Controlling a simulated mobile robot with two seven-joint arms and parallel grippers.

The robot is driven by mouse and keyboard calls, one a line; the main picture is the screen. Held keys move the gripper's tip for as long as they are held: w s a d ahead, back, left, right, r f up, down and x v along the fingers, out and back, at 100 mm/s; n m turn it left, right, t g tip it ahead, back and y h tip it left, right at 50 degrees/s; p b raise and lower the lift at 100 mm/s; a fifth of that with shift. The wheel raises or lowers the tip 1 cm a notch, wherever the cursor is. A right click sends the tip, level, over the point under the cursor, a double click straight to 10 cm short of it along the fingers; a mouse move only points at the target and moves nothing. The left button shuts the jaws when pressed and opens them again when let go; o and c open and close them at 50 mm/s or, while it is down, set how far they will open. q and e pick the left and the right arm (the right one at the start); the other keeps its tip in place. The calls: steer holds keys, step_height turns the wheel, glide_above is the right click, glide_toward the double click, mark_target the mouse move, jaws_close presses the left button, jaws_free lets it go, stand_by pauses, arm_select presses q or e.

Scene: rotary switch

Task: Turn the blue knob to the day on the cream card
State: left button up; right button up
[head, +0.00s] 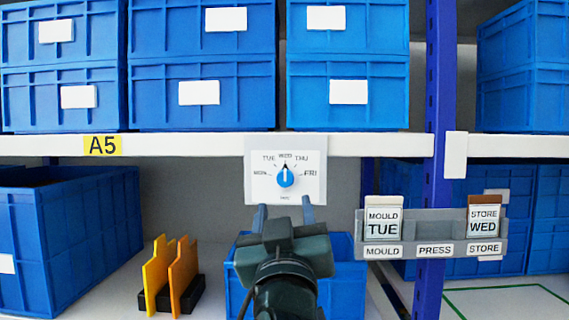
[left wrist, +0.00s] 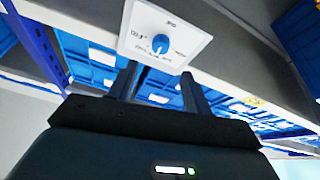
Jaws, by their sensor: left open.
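The blue knob (head: 285,180) sits on a white dial plate (head: 314,190) fixed to the shelf edge. Its pointer is straight up, at WED. The dial labels run from MON at left through TUE, WED and THU to FRI. The cream card (head: 383,219) reads MOULD TUE and stands in the left slot of a grey rack. My left gripper (head: 285,214) is open just below and in front of the dial, with no contact visible. In the left wrist view the knob (left wrist: 160,44) shows beyond and between the spread fingers (left wrist: 159,80). My right gripper is not in view.
A brown-topped card (head: 483,219) reading STORE WED stands at the right of the grey rack (head: 434,228). Blue crates (head: 202,95) fill the shelf above. Yellow and orange dividers (head: 170,275) stand at lower left. A blue post (head: 439,90) rises right of the dial.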

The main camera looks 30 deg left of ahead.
mark_target(285, 179)
arm_select(q)
steer(key=p+x, duration=0.1)
steer(key=x, duration=0.5)
steer(key=shift+w+a+r+p, duration=0.15)
steer(key=shift+w+a+p, duration=0.1)
steer(key=shift+p, duration=0.15)
steer(key=shift+w+a+r, duration=0.15)
steer(key=shift+w+a, duration=0.15)
steer(key=shift+w, duration=0.25)
steer(key=shift+w+a, duration=0.1)
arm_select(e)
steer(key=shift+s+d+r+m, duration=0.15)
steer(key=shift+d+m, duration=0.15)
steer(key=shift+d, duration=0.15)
